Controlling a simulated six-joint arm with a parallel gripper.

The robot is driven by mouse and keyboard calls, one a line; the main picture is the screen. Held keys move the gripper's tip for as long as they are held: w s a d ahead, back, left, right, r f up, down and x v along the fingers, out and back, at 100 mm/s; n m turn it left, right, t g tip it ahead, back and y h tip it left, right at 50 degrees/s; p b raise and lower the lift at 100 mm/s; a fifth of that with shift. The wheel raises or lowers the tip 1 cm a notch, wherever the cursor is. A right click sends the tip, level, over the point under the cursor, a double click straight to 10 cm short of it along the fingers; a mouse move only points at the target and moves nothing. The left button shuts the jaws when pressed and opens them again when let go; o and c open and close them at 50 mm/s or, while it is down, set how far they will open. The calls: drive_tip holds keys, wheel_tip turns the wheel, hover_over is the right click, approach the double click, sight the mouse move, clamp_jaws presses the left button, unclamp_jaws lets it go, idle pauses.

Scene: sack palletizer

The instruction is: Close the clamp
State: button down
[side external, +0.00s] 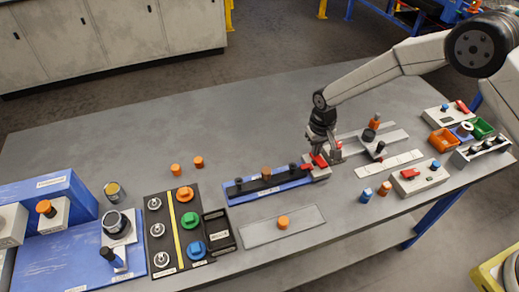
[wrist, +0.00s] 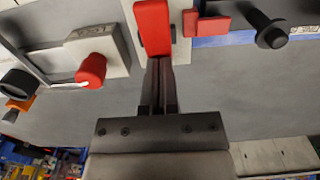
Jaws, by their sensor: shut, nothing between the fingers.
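The clamp is a grey block with a red lever (side external: 320,160) at the right end of a blue rail (side external: 268,188). In the wrist view the long red lever (wrist: 152,28) stands just beyond the fingertips, and a smaller red piece (wrist: 206,25) lies to its right, by the blue rail's end. My gripper (side external: 327,153) is low over the clamp, with its fingers shut and empty. In the wrist view its fingertips (wrist: 160,62) meet the lever's near end in the picture. I cannot tell whether they touch it.
A black-handled fixture (side external: 380,150) and a box with a red switch (side external: 412,176) stand right of the clamp. A plate with an orange knob (side external: 283,222) lies in front of the rail. Black pegs stand on the rail. The table's back left is clear.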

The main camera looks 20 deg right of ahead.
drive_tip(key=shift+r, duration=3.55)
drive_tip(key=s+d+r+t, duration=0.1)
drive_tip(key=s+d+r, duration=0.2)
drive_tip(key=s, duration=0.4)
drive_tip(key=s+d+r, duration=0.2)
drive_tip(key=s+d, duration=0.4)
drive_tip(key=s, duration=0.2)
drive_tip(key=s+d+r+t, duration=0.1)
drive_tip(key=s+d+r, duration=0.2)
drive_tip(key=s, duration=0.4)
drive_tip(key=shift+s+d+r+t, duration=0.3)
drive_tip(key=shift+s+d+r, duration=0.05)
drive_tip(key=shift+d, duration=0.4)
